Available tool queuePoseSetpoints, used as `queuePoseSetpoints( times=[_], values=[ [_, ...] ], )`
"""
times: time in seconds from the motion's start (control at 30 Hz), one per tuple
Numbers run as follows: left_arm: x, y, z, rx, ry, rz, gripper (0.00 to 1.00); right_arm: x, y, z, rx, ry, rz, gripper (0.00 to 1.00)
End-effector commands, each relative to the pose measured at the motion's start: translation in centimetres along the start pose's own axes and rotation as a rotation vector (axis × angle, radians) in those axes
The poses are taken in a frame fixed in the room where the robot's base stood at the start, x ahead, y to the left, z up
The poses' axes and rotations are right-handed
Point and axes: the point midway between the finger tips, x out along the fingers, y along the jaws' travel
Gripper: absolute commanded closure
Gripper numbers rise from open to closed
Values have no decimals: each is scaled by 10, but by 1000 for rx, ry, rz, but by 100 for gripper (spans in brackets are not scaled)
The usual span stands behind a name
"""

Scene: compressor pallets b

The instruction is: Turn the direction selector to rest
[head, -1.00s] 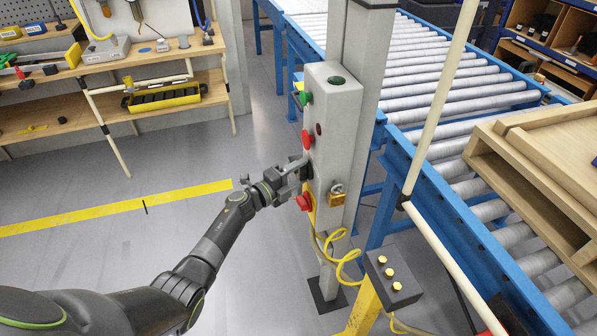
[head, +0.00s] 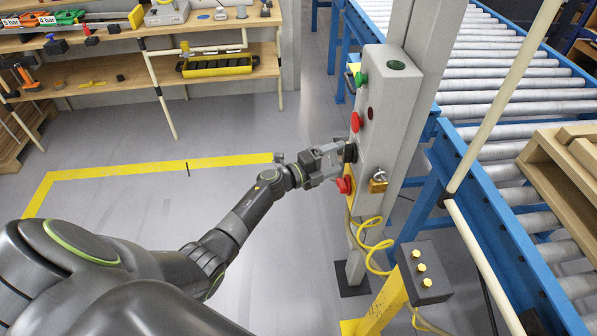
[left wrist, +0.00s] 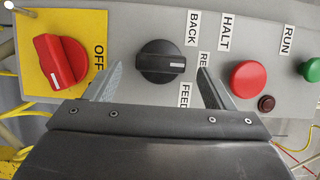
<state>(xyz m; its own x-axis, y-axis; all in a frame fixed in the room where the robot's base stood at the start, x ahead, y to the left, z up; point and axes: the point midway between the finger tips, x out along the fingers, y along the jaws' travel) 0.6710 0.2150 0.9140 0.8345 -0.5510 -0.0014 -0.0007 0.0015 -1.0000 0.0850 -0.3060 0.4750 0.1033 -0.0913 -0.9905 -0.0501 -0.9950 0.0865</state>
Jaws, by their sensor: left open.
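The direction selector is a black round knob (left wrist: 166,61) with a raised grip bar, on the grey control panel (left wrist: 215,25). In the left wrist view its white mark points right, toward the middle label starting "RE", between BACK and FEED. My left gripper (left wrist: 160,68) is open, with one finger on each side of the knob and visible gaps to it. In the head view my left gripper (head: 334,161) is at the panel's left face, and the selector (head: 350,152) is partly hidden there. My right gripper is not in view.
A red OFF switch on a yellow plate (left wrist: 60,60), a red HALT button (left wrist: 249,79) and a green RUN button (left wrist: 312,69) flank the selector. A brass padlock (head: 378,184) hangs on the panel. A roller conveyor (head: 500,105) stands behind; floor at left is clear.

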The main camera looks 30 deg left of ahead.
Motion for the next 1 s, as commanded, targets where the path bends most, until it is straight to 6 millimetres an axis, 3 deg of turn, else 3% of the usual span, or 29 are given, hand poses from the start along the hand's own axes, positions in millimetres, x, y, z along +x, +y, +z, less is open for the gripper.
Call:
queuePoseSetpoints(
  times=[0.4, 0.6, 0.77, 1.0],
  values=[
    [-93, 3, 0, 1, 0, 3, 24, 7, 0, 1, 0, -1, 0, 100],
    [-128, 3, 0, 0, 0, 2, 24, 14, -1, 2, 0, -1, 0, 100],
    [-141, 2, 0, -1, 0, 1, 24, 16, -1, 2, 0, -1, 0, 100],
    [-144, 0, 0, -2, 1, -1, 24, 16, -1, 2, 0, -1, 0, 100]
  ],
)
